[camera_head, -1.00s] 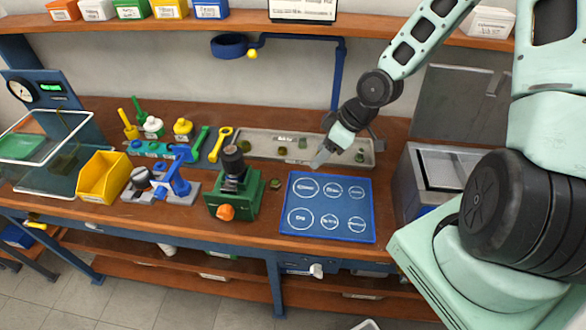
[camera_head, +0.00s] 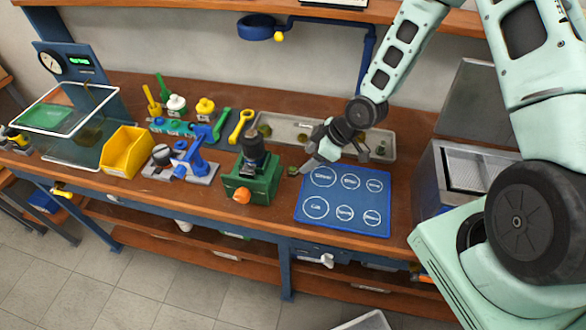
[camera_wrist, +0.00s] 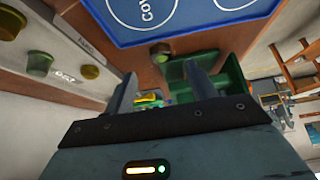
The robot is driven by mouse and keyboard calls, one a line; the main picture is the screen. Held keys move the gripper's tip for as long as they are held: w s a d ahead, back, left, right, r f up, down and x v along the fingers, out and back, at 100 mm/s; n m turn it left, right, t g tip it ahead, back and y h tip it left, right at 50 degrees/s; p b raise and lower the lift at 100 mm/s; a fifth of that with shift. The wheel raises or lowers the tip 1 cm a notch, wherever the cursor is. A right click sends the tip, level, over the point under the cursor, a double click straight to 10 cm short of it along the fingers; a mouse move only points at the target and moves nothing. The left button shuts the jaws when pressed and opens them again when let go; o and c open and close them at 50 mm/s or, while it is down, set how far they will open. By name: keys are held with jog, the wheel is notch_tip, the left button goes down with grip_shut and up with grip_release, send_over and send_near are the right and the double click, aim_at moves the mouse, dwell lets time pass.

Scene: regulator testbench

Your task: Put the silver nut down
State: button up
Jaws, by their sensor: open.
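A small dull piece (camera_head: 292,170), likely the nut, sits on the brown bench between the green vise and the blue mat. It also shows in the wrist view (camera_wrist: 160,50), beside the mat's edge and beyond my fingertips. It looks greenish-grey there; I cannot confirm that it is silver. My gripper (camera_head: 309,164) is open, over the mat's far left corner and close to the piece. In the wrist view, the fingers (camera_wrist: 160,83) are apart with nothing held between them. The blue mat (camera_head: 330,199) has several white outlined circles and looks empty.
A grey tray (camera_head: 283,146) with several small pieces lies behind the mat. The green vise (camera_head: 262,190) stands close on the left. A metal box (camera_head: 440,190) is on the right. A yellow bin (camera_head: 127,155) stands farther left. The bench front is clear.

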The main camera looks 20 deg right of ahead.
aim_at(294, 169)
jog(key=shift+a+p+x, duration=0.25)
jog(key=shift+p+x, duration=1.05)
jog(key=shift+x, duration=0.95)
jog(key=shift+w+a+f, duration=0.2)
jog(key=shift+w+f, duration=0.05)
jog(key=shift+f, duration=0.35)
jog(key=c, duration=1.2)
jog(key=shift+r, duration=0.1)
